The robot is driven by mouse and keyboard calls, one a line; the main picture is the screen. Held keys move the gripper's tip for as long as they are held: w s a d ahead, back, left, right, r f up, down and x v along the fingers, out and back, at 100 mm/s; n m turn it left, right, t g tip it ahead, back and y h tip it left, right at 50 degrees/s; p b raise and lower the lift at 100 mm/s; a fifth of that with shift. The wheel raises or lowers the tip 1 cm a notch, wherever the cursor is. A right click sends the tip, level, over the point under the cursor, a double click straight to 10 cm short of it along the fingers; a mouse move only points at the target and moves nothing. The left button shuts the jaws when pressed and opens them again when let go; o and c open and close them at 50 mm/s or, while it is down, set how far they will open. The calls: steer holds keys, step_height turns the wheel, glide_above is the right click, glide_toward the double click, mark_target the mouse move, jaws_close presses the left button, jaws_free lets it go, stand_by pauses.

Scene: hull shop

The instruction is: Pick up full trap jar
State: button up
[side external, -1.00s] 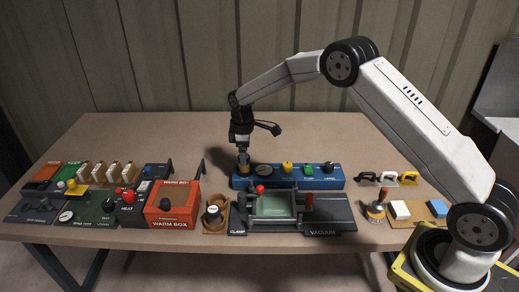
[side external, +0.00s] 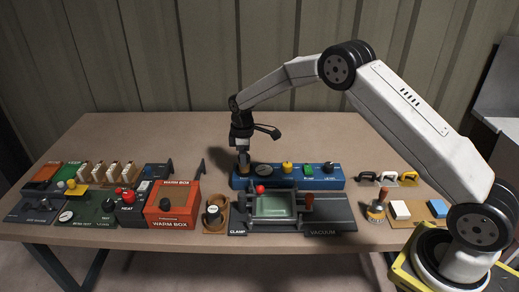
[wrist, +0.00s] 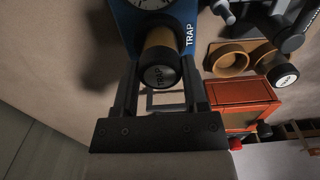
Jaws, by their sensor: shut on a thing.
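My gripper (wrist: 160,95) is shut on this jar. In the side view my gripper (side external: 243,158) points down at the left end of the blue unit (side external: 300,184) and hides most of the jar. A second jar (side external: 213,213) with a dark lid stands in a tan holder in front; its lid (wrist: 283,74) also shows at right in the wrist view.
The orange warm box (side external: 172,207) stands left of the tan holder. The clamp and vacuum station (side external: 330,212) lies in front of the blue unit. Switch panels fill the left of the table. The table behind the blue unit is clear.

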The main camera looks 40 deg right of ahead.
steer(key=shift+r, duration=3.5)
